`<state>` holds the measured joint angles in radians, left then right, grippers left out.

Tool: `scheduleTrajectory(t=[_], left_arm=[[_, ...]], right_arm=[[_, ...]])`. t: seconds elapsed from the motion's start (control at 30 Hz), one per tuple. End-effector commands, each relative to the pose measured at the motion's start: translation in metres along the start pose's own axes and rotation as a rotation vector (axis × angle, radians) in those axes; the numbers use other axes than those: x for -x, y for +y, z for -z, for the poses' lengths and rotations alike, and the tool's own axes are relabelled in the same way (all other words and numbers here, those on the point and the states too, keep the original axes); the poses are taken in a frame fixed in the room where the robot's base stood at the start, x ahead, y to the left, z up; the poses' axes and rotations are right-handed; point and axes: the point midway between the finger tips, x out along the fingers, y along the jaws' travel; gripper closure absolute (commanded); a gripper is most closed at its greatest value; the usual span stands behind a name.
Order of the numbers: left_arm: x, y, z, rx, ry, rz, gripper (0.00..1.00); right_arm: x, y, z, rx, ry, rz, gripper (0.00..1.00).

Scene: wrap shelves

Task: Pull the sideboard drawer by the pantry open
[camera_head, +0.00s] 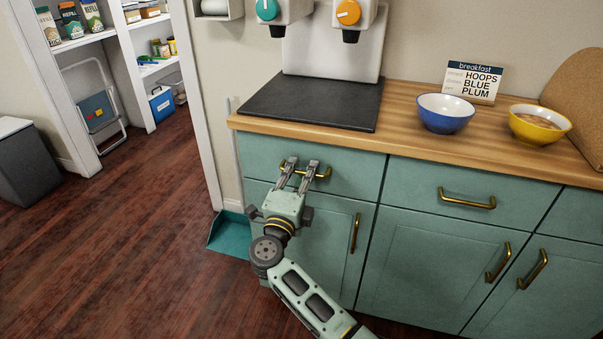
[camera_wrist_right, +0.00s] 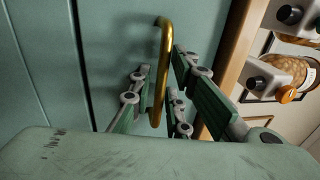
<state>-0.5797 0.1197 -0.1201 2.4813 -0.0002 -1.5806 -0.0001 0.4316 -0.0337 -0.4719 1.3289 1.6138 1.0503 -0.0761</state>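The sideboard's left drawer (camera_head: 356,169) has a teal front under the wooden top, on the end by the pantry, and looks flush and closed. Its brass bar handle (camera_head: 325,175) also shows in the wrist view (camera_wrist_right: 164,40). My right gripper (camera_head: 301,164) is at this handle with its two fingers spread. In the wrist view the handle runs between the open fingers (camera_wrist_right: 161,66), with gaps showing beside it. I cannot tell whether any finger touches it. My left gripper is not in view.
The pantry (camera_head: 137,56) with shelves and a folded step stool (camera_head: 98,110) is at the left. A teal dustpan-like tray (camera_head: 230,232) lies on the floor beside the sideboard. A blue bowl (camera_head: 445,124) and a yellow bowl (camera_head: 553,132) stand on the top (camera_head: 405,140).

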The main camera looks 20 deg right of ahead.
Motion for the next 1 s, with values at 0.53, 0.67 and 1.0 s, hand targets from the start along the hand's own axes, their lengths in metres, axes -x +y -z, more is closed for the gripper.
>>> scheduleTrajectory(t=[0.53,0.67,1.0], left_arm=[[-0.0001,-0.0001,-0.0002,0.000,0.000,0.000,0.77],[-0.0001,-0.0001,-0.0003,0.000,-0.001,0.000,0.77],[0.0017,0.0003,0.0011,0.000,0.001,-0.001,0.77]], right_arm=[[0.0005,-0.0001,-0.0002,0.000,-0.001,0.000,1.00],[0.0006,0.0001,-0.0003,0.000,-0.001,0.000,1.00],[-0.0024,0.0003,0.0046,0.001,-0.001,-0.001,1.00]])
